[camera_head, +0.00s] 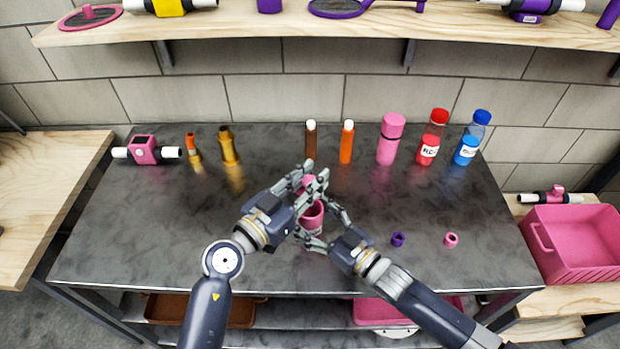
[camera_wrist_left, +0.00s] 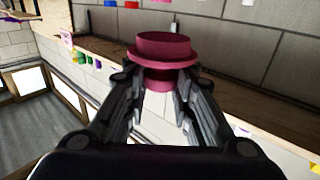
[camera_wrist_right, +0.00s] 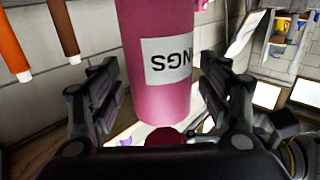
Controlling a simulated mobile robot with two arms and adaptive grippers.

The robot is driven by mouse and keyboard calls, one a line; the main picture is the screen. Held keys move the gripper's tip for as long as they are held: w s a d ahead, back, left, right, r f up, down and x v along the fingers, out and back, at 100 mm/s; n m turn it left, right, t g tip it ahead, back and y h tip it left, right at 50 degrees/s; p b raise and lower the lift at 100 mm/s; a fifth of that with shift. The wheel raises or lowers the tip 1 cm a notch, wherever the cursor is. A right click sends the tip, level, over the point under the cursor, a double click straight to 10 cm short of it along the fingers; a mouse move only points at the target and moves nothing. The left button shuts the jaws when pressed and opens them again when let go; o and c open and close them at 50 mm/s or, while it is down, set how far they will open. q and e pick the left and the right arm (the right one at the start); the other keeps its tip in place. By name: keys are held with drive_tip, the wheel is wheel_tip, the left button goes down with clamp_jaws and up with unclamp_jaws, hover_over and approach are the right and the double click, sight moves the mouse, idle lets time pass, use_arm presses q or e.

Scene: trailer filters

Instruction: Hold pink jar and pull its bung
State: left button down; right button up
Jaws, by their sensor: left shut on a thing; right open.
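The pink jar (camera_head: 313,218) stands upright on the dark table, with its mouth showing. In the right wrist view the jar (camera_wrist_right: 160,90) appears upside down, with a white label. My right gripper (camera_head: 318,222) is open, with its fingers on either side of the jar. My left gripper (camera_head: 311,180) is shut on the dark pink bung (camera_wrist_left: 162,48), above the jar. The bung's flange and lower plug show in the left wrist view. The bung (camera_wrist_right: 165,138) looks apart from the jar's mouth in the right wrist view. The fingers partly hide bung and jar.
A brown bottle (camera_head: 311,142), orange bottle (camera_head: 347,145), pink bottle (camera_head: 388,148), and red-capped (camera_head: 431,145) and blue-capped (camera_head: 468,148) bottles line the back. A purple ring (camera_head: 398,239) and pink ring (camera_head: 451,240) lie right. A pink crate (camera_head: 575,250) stands beyond. The table's left front is clear.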

drive_tip(key=v, duration=1.2)
use_arm(q)
drive_tip(key=shift+s+f, duration=0.1)
use_arm(e)
drive_tip(key=shift+s, duration=0.1)
